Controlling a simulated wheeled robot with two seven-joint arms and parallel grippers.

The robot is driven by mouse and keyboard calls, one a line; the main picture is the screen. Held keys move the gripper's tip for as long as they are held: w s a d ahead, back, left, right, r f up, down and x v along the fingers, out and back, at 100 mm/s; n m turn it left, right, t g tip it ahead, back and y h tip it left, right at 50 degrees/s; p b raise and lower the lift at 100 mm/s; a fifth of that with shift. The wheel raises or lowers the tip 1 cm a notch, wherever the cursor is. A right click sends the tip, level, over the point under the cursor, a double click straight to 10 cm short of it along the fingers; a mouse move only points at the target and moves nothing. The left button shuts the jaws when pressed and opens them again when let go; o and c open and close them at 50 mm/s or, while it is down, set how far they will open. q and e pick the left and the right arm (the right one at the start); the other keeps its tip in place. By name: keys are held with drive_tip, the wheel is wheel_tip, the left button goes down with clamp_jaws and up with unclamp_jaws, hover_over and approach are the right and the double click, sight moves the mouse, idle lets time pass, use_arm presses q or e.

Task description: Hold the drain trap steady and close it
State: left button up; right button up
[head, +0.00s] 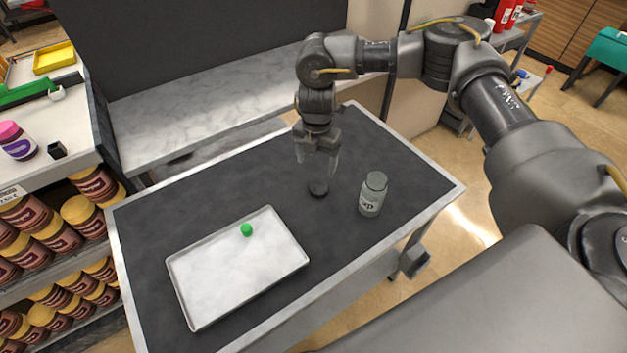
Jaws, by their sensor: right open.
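The drain trap (372,196) is a grey-green jar with a partly readable label. It stands upright on the right part of the dark-topped cart (210,205). A small round black piece (318,188), which looks like a lid, lies on the cart to the left of the jar. My right gripper (317,167) is open and points down just above the black piece, with nothing seen between its fingers. I cannot tell whether the fingertips touch the piece. The jar's mouth is too small to make out clearly. My left gripper is not in view.
A pale shallow tray (205,308) lies at the front left of the cart, with a small green piece (246,230) on it. A marble-look counter (190,115) runs behind. Shelves of brown jars (35,225) stand at the left. The cart top around the trap is clear.

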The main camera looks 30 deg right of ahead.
drive_tip(key=b, duration=0.5)
hover_over(318, 188)
wheel_tip(318, 188, down, 5)
drive_tip(key=shift+a+f, duration=0.1)
drive_tip(key=shift+f, duration=0.25)
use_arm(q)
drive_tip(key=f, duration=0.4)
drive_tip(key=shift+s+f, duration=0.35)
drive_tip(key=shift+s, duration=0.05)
use_arm(e)
drive_tip(key=shift+r, duration=0.1)
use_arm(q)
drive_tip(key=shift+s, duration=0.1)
